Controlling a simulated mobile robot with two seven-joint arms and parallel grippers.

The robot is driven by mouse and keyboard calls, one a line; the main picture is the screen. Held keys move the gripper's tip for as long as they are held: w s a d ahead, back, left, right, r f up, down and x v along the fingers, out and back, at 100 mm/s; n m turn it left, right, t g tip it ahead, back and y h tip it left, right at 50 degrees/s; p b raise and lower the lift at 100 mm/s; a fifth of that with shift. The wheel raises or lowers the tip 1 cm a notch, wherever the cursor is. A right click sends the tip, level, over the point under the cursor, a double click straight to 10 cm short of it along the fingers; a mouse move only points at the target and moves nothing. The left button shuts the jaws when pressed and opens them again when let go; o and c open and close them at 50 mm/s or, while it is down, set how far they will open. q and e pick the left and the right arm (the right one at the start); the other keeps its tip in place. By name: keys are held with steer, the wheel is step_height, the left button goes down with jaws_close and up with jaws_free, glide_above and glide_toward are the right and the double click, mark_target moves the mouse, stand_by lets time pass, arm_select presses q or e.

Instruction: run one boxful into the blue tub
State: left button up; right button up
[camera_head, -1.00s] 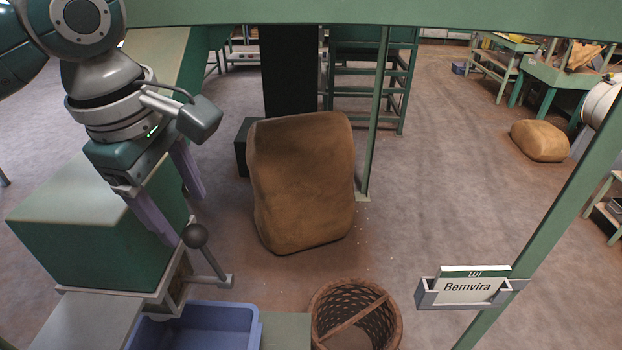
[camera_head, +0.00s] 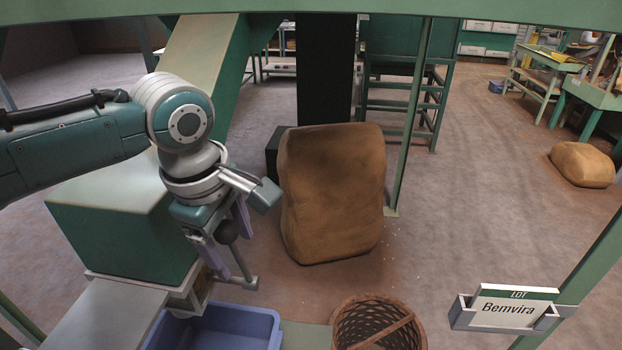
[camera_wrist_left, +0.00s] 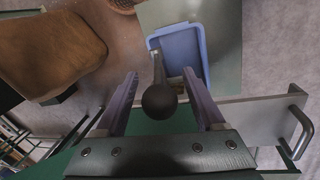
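The green metal box (camera_head: 125,240) of the hopper stands at the left. A lever with a dark ball knob (camera_head: 227,232) sticks up at its lower right. My left gripper (camera_head: 229,246) is open, its two lilac fingers on either side of the knob. In the left wrist view the knob (camera_wrist_left: 159,101) shows between the fingers, with a gap on each side. The blue tub (camera_head: 258,314) stands below the hopper, its front edge cut off; its visible inside looks empty. It also shows in the wrist view (camera_wrist_left: 203,62). My right gripper is not in view.
A wicker basket (camera_head: 378,315) stands right of the tub. A big brown sack (camera_head: 333,195) stands behind; another (camera_head: 582,164) lies far right. A green post carries a lot sign (camera_head: 507,311) reading "Bemvira". A green beam crosses the top. Open floor lies between.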

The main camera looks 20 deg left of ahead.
arm_select(q)
jaws_close()
stand_by(0.3)
stand_by(1.0)
